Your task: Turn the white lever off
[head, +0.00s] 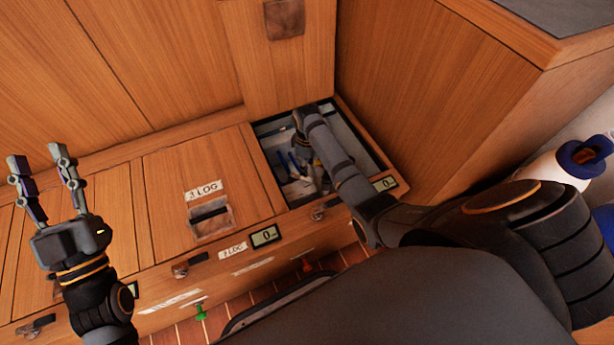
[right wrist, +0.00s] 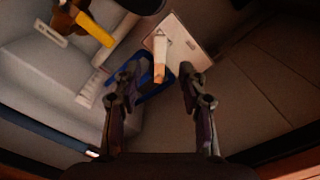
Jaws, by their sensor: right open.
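In the right wrist view, a pale stick-like piece with a tan end (right wrist: 161,55) stands out in front of a pale square plate (right wrist: 183,42). It may be the white lever, but I cannot tell for sure. My right gripper (right wrist: 159,74) is open, its fingers spread to either side below this piece, with nothing clearly between them. In the head view my right arm reaches down into an open compartment (head: 273,130), and the fingertips there are hard to make out. My left gripper (head: 39,160) is open and empty, raised over the wooden locker tops at the left.
The compartment holds a blue item (right wrist: 150,92) and a yellow-handled tool (right wrist: 97,30). Closed wooden lids (head: 165,165) lie to its left, and a raised lid (head: 280,65) stands behind. A wooden cabinet (head: 440,90) rises at the right. A green knob (head: 201,313) shows low in front.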

